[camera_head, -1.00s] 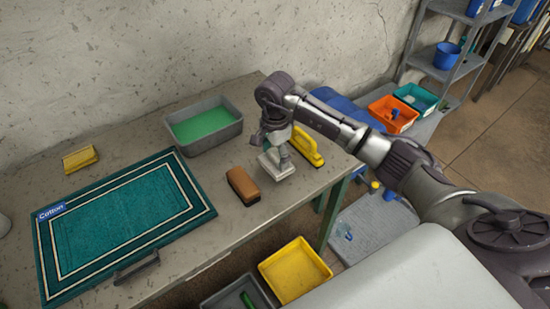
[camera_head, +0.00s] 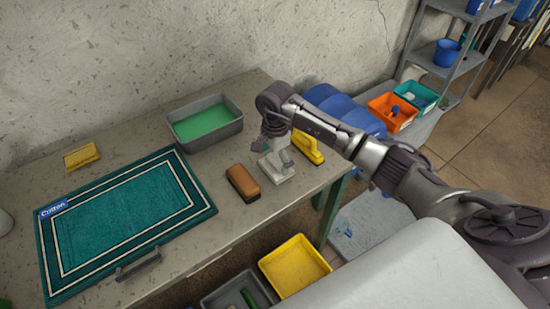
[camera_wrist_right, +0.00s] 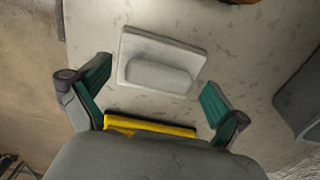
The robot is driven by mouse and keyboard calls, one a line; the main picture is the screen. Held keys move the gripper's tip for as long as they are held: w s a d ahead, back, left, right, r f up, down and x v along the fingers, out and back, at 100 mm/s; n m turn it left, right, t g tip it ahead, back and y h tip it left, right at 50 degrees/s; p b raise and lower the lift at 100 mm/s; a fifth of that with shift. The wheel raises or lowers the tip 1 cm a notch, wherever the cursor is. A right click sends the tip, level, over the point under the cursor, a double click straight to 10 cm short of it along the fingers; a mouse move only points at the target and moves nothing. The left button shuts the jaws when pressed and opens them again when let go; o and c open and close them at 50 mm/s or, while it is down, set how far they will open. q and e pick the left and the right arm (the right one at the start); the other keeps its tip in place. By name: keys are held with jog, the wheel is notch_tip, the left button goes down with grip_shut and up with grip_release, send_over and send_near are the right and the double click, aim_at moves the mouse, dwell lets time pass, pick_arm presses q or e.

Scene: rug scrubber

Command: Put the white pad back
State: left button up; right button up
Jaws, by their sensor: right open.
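The white pad (camera_head: 277,172), a flat plate with a raised grip block, lies on the table near its right end, right of the brown brush. In the right wrist view the white pad (camera_wrist_right: 160,62) rests flat on the grey surface. My right gripper (camera_head: 275,145) is just behind and above the pad in the head view. In the wrist view the right gripper (camera_wrist_right: 155,88) has its green fingertips wide apart, with nothing between them, and the pad lies ahead of them. My left gripper is not in view.
A brown brush (camera_head: 242,183) and a yellow-handled tool (camera_head: 308,147) flank the pad. A grey tub with green liquid (camera_head: 204,125) stands behind. A teal rug (camera_head: 120,222) fills the table's left. The table (camera_head: 222,222) ends close to the pad's right.

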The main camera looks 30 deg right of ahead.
aim_at(275, 160)
jog(key=shift+r, duration=0.45)
notch_tip(275, 160, up, 11)
jog(key=b, duration=0.3)
jog(key=shift+r, duration=0.2)
